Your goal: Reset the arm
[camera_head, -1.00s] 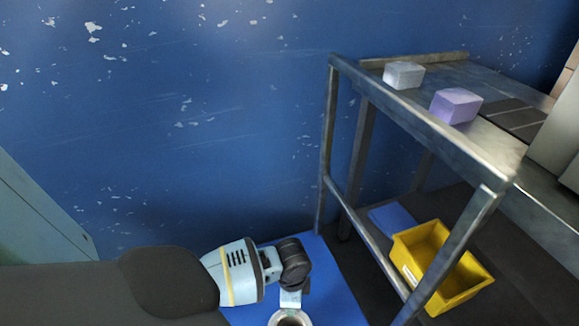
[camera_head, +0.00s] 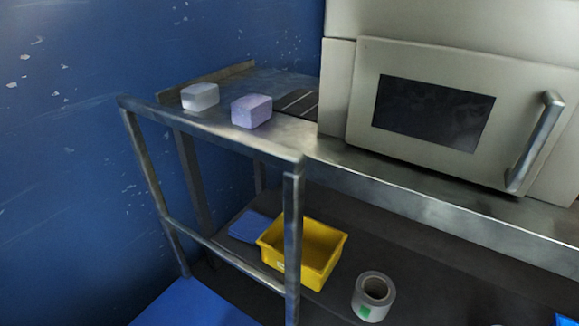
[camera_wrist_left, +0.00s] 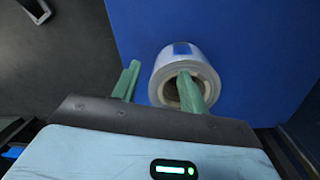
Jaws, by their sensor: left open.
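In the left wrist view my left gripper (camera_wrist_left: 159,68) is open, with two green fingers spread apart. A roll of clear film (camera_wrist_left: 185,66) with a blue mark lies on the blue surface (camera_wrist_left: 245,50) below. One finger overlaps the roll's core hole and the other is to the left of the roll. I cannot tell whether the finger is inside the hole or above it. The head view shows neither gripper now. It shows the blue surface (camera_head: 190,308) at the lower left.
A metal frame (camera_head: 293,240) stands beside a yellow bin (camera_head: 320,250) and another roll (camera_head: 373,296) on a dark lower surface. A white block (camera_head: 199,97) and a purple block (camera_head: 251,111) sit on the metal top. A machine with a windowed door (camera_head: 432,112) stands right.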

